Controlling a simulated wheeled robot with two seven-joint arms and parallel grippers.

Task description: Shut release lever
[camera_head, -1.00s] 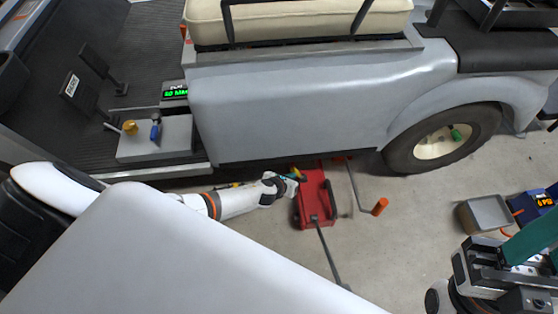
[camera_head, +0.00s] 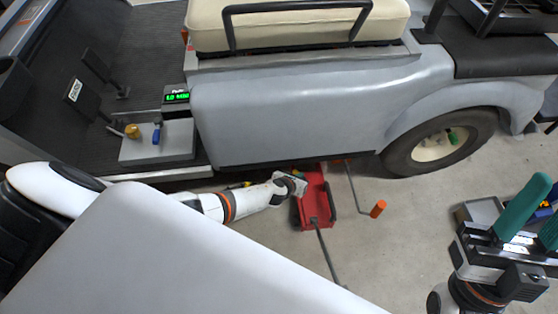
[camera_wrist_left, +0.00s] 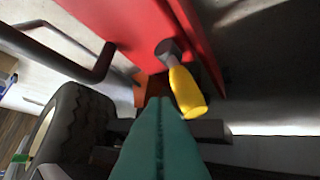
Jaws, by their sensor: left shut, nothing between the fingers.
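The red floor jack (camera_head: 318,205) lies on the floor beside the cart's lower edge. In the left wrist view a short lever with a yellow grip (camera_wrist_left: 187,92) and a grey stem stands against the red jack body (camera_wrist_left: 115,20). I take it to be the release lever. My left gripper (camera_head: 300,186) is over the jack's left side in the head view. Its green fingers (camera_wrist_left: 160,140) are pressed together and empty, just below the yellow grip in the picture; contact cannot be told. My right gripper (camera_head: 538,222) is at the lower right, its green fingers apart and empty.
The grey cart body (camera_head: 290,110) overhangs behind the jack, with a wheel (camera_head: 440,145) to the right. A bent rod with an orange grip (camera_head: 378,209) lies right of the jack. The jack's long handle (camera_head: 328,255) runs toward me. A grey bin (camera_head: 482,212) stands at right.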

